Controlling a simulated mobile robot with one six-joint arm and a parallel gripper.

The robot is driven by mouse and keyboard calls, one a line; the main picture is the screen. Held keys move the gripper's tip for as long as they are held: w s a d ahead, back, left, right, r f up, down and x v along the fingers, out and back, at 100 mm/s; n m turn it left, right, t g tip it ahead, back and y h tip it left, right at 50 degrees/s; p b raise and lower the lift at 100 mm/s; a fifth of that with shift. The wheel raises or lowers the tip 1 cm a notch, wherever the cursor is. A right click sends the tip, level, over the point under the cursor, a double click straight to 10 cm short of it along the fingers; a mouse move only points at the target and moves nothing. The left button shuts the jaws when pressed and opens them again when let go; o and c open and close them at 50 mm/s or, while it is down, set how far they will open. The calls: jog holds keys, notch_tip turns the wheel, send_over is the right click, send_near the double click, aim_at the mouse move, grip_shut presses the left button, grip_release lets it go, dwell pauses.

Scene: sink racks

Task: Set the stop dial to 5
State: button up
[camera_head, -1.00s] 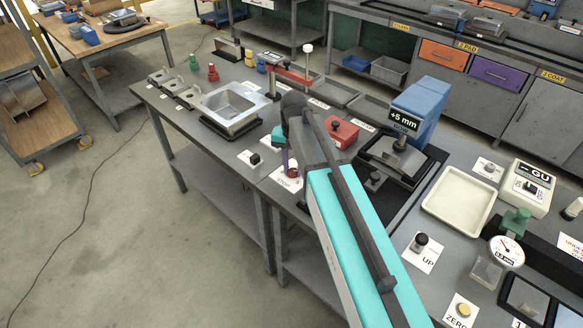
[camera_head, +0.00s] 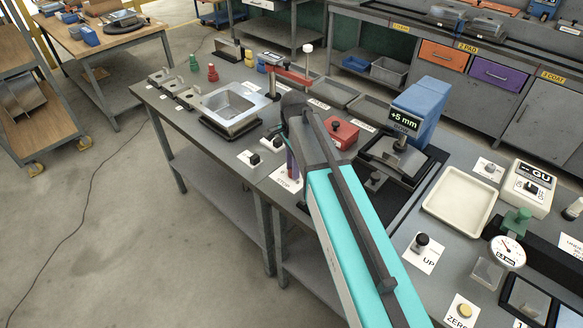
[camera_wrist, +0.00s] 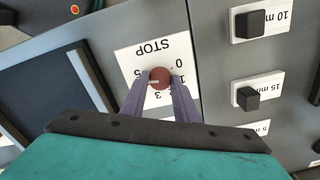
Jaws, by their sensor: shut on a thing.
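The stop dial (camera_wrist: 159,78) is a small red-brown knob on a white STOP plate (camera_wrist: 152,52), which appears upside down in the wrist view. My gripper (camera_wrist: 160,88) is shut on the dial, with one purple finger on each side. A pale mark on the knob points left in that view, towards a partly hidden digit that looks like 5. The 0, 1 and 3 are partly visible around the knob. In the head view the plate (camera_head: 287,184) lies at the bench's front edge, and my wrist and fingers hide most of the dial.
Black timer knobs on white plates, marked 10 m (camera_wrist: 250,23) and 15 min (camera_wrist: 247,97), stand right of the dial in the wrist view. A steel basin (camera_head: 231,103), a red box (camera_head: 342,133) and a blue +5 mm press (camera_head: 420,105) stand around my arm.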

jog(key=shift+m, duration=1.1)
jog(key=o, duration=1.1)
jog(key=shift+c, duration=0.2)
jog(key=shift+r, duration=0.1)
notch_tip(320, 180, up, 14)
jog(key=b, duration=0.3)
jog(key=shift+f, duration=0.2)
